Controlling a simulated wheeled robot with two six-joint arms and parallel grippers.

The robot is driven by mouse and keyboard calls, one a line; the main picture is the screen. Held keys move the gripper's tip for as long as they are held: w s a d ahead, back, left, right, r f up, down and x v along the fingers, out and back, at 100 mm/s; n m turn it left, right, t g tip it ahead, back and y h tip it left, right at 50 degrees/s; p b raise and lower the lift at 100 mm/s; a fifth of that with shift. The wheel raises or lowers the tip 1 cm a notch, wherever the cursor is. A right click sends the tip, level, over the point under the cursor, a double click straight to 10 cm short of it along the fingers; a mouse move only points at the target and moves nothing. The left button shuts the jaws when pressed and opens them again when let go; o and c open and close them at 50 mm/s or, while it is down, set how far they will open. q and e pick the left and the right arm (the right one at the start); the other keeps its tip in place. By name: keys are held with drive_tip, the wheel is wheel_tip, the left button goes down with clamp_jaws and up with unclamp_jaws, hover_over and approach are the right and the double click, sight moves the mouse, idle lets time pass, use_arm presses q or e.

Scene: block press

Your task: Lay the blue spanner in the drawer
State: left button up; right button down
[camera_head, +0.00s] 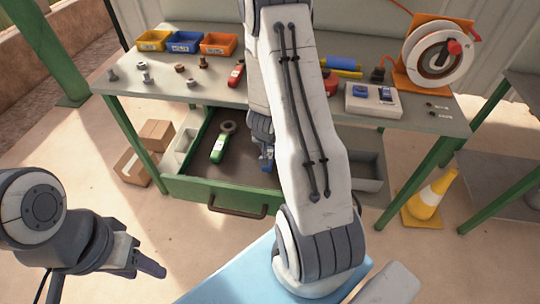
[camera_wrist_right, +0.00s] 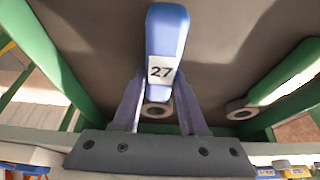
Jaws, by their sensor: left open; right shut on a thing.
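The blue spanner (camera_wrist_right: 166,40) carries a white "27" label and has a grey ring end between the fingers of my right gripper (camera_wrist_right: 158,112), which is shut on it. In the head view a small blue part of the spanner (camera_head: 266,165) shows over the open drawer (camera_head: 182,188); my right arm hides much of that area. In the wrist view the spanner is seen against the dark drawer floor (camera_wrist_right: 225,50); I cannot tell whether it touches it. My left gripper (camera_head: 150,264) is open and empty, in front of the drawer at lower left.
A green spanner (camera_head: 218,149) lies in the drawer's left part. The bench top (camera_head: 210,88) above holds coloured bins (camera_head: 184,42), bolts, a red-handled tool (camera_head: 236,74), a switch box (camera_head: 373,100) and a cable reel (camera_head: 437,52). Cardboard boxes (camera_head: 137,165) and a yellow cone (camera_head: 428,198) stand on the floor.

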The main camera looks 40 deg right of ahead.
drive_tip(key=shift+f, duration=0.55)
use_arm(q)
drive_tip(key=shift+f, duration=0.45)
use_arm(e)
drive_tip(key=shift+r, duration=0.15)
drive_tip(key=shift+c, duration=2.2)
unclamp_jaws()
use_arm(q)
drive_tip(key=shift+f, duration=0.1)
